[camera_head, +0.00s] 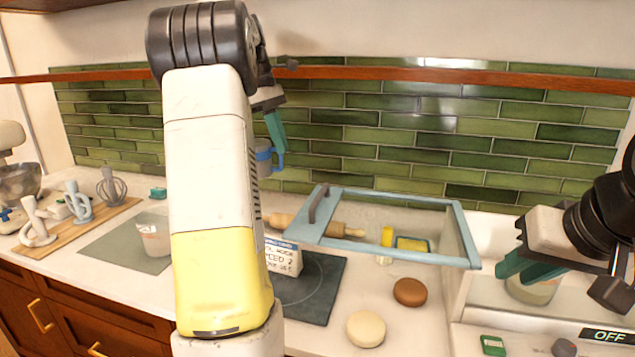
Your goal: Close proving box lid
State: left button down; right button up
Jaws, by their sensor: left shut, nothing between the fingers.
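The proving box (465,234) is a clear-walled box with a blue-grey rim, standing on the counter right of centre. A blue-grey panel with a dark bar handle (319,204) lies at its left end, and the rest of the top looks open. My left gripper (277,150) is shut and empty, raised in front of the tiles, above and left of the box. My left arm hides part of it. My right gripper (522,266) is at the right, apart from the box. A jar (535,290) shows just below its teal fingers; I cannot tell whether they touch.
A rolling pin (347,232) and a yellow item (412,244) show at the box. A brown round (409,292) and a cream round (366,328) lie in front. A written card (283,261) stands on a dark slab (318,290). Whisk tools (112,187) are at left.

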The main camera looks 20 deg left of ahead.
pick_arm(q)
jog(key=d+f, duration=0.2)
jog(key=f, duration=0.1)
jog(key=d+f, duration=0.2)
jog(key=f, duration=0.1)
jog(key=d+f, duration=0.2)
jog(key=f, duration=0.2)
jog(key=shift+w+d, duration=0.2)
jog(key=shift+d, duration=0.3)
jog(key=shift+d, duration=0.1)
jog(key=d, duration=1.2)
jog(key=w+d, duration=0.1)
jog(key=d, duration=1.1)
jog(key=w+d, duration=0.1)
jog(key=d, duration=1.2)
jog(key=shift+d, duration=0.3)
